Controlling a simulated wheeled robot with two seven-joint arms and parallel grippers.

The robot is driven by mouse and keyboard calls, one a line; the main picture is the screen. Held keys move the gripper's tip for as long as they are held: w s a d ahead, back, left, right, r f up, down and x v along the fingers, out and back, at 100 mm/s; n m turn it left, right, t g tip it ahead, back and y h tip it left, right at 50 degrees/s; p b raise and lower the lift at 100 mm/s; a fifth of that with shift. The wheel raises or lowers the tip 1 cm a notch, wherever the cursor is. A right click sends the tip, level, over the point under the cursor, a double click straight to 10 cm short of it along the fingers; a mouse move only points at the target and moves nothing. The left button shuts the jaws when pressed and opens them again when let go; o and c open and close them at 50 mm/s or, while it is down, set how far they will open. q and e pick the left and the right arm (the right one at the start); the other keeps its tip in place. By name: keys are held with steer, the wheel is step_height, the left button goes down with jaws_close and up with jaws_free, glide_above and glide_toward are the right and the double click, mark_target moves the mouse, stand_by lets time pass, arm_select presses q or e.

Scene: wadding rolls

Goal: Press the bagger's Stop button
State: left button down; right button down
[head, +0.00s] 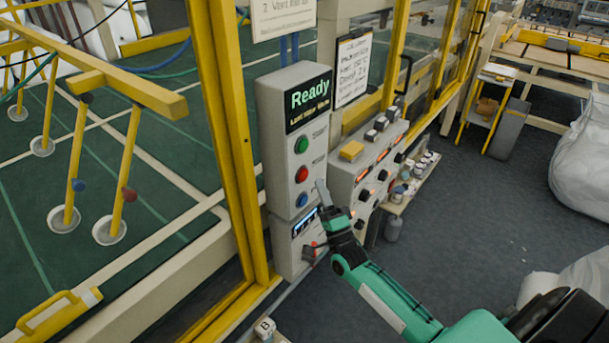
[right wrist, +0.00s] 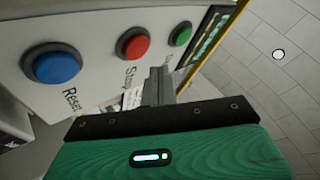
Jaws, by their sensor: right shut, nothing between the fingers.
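The bagger's control box (head: 270,103) has a screen (head: 309,100) reading "Ready". Below it are a green button (head: 301,145), a red button (head: 302,174) and a blue button (head: 302,200). In the right wrist view the red button (right wrist: 133,43) has the label "Stop" beside it, and the blue button (right wrist: 54,64) has "Reset". The green button (right wrist: 180,34) is farther along. My right gripper (head: 321,186) is shut and empty, just right of the red and blue buttons. Its fingertips (right wrist: 157,82) show close to the red button, seemingly apart from it. My left gripper is out of view.
A second panel (head: 352,172) with several knobs and lit switches stands just right of the box. A yellow post (head: 236,130) rises on its left. A shelf with small jars (head: 415,172) is behind my right arm. Open grey floor (head: 475,215) lies to the right.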

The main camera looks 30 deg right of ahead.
steer(key=shift+s+d, duration=0.35)
steer(key=shift+s, duration=0.45)
steer(key=shift+s+d, duration=0.3)
steer(key=shift+s, duration=0.45)
steer(key=s+a+f+n+g, duration=0.15)
steer(key=f+n+g, duration=0.3)
steer(key=f, duration=1.15)
steer(key=s+a+f+n+g, duration=0.1)
steer(key=s+f+n+g, duration=0.3)
steer(key=f, duration=1.3)
steer(key=s+a+f+n+g+b, duration=0.15)
steer(key=s+f+g, duration=0.35)
steer(key=f, duration=0.5)
steer(key=s+a+f+n+g+p, duration=0.1)
steer(key=s+f+n+g, duration=0.15)
steer(key=s+f, duration=0.65)
steer(key=s+a+f+n+g, duration=0.1)
steer(key=s+f+n+g, duration=0.1)
steer(key=s+f, duration=0.3)
steer(key=s+a+f+n+g, duration=0.1)
steer(key=s+f+g, duration=0.3)
steer(key=s, duration=1)
steer(key=s+a+f+n+g+b, duration=0.1)
steer(key=s+a+f+n+g, duration=0.1)
steer(key=s+f, duration=0.5)
steer(key=s+a+g, duration=0.1)
steer(key=s, duration=0.2)
steer(key=shift+s+f+n, duration=0.2)
steer(key=shift+f+n, duration=0.15)
